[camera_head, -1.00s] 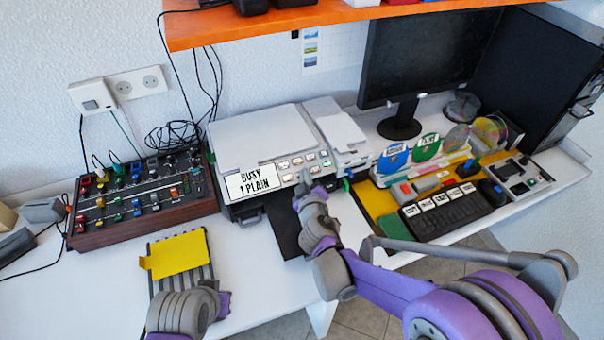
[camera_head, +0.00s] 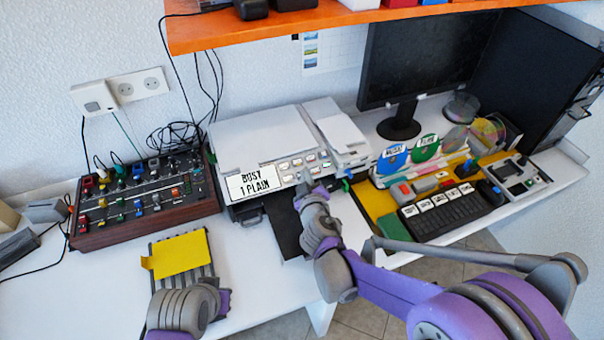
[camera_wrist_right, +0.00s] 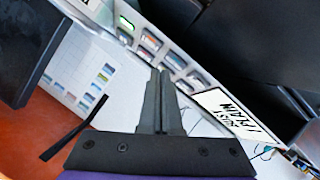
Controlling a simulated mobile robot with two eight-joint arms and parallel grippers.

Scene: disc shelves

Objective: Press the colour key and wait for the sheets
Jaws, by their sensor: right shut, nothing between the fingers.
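The printer (camera_head: 262,135) stands against the wall. Its display (camera_head: 252,184) reads "BUSY 1 PLAIN" and shows upside down in the wrist view (camera_wrist_right: 230,112). Right of the display are two rows of small keys (camera_head: 298,170); their labels are too small to read. My right gripper (camera_head: 305,182) is shut and empty at the key panel. In the wrist view its fingertips (camera_wrist_right: 160,73) overlap the key rows; I cannot tell whether they touch a key. My left gripper (camera_head: 225,298) is at the bottom, by a striped rack with a yellow sheet (camera_head: 180,255); its fingers are mostly hidden.
A dark tray (camera_head: 287,228) lies below the printer, partly behind my right arm. A mixer panel (camera_head: 145,200) is on the left. A keypad (camera_head: 447,213), discs (camera_head: 425,147) and a monitor (camera_head: 420,55) are on the right. An orange shelf (camera_head: 330,22) hangs above.

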